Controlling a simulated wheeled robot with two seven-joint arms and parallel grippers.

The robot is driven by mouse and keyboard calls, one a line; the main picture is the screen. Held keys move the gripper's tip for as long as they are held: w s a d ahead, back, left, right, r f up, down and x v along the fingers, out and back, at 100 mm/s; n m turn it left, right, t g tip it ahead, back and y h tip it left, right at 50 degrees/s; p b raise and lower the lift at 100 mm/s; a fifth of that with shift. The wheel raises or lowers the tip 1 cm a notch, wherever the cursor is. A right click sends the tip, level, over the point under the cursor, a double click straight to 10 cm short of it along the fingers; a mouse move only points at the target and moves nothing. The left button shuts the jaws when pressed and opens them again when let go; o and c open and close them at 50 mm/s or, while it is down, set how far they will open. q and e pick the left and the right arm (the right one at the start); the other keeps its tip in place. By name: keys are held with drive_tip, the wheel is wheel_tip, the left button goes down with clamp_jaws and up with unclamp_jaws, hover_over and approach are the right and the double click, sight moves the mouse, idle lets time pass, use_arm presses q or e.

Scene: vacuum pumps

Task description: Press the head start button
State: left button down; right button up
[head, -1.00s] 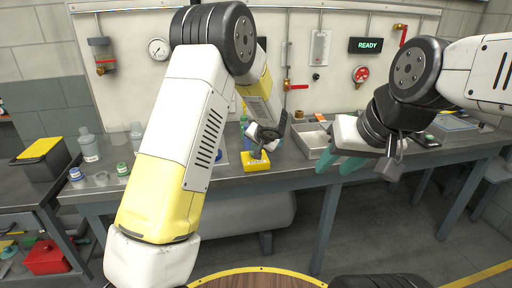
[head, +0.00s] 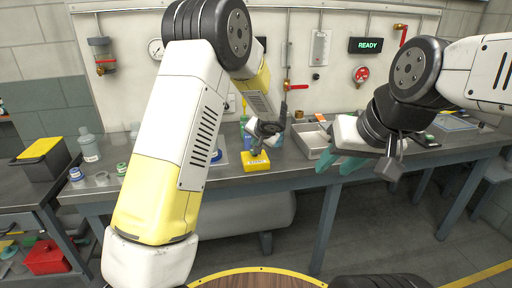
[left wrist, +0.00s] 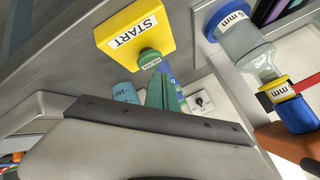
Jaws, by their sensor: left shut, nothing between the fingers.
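The yellow start box (head: 256,165) sits on the bench near its front edge. In the left wrist view the box (left wrist: 124,36) reads START, and its green button (left wrist: 150,58) is marked HEAD. My left gripper (head: 259,148) is over the box, with its tips mostly hidden in the head view. In the left wrist view the teal fingers of my left gripper (left wrist: 163,80) are shut and empty, close by the button; I cannot tell whether they touch it. My right gripper (head: 338,164) is open and empty in front of the bench, to the right of the box.
A grey tray (head: 309,153) stands right of the box. Bottles and jars stand on the bench at left, including a clear bottle (head: 88,145). A wall display (head: 369,45) reads READY. In the left wrist view a jar with a blue lid (left wrist: 229,20) is near the box.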

use_arm(q)
drive_tip(key=shift+r, duration=2.5)
drive_tip(key=shift+a+r, duration=0.1)
drive_tip(key=s+a+r+n+g+h, duration=0.1)
drive_tip(key=s+a+r+n, duration=0.1)
drive_tip(key=s+a+r, duration=0.55)
drive_tip(key=s+a+r+n+g, duration=0.15)
drive_tip(key=s+a, duration=0.35)
drive_tip(key=s, duration=0.5)
drive_tip(key=s+d+r+n+h, duration=0.1)
drive_tip(key=s+h, duration=0.3)
drive_tip(key=s, duration=1.7)
drive_tip(key=shift+s+d+r, duration=0.2)
drive_tip(key=shift+s+r, duration=0.2)
drive_tip(key=shift+r, duration=0.3)
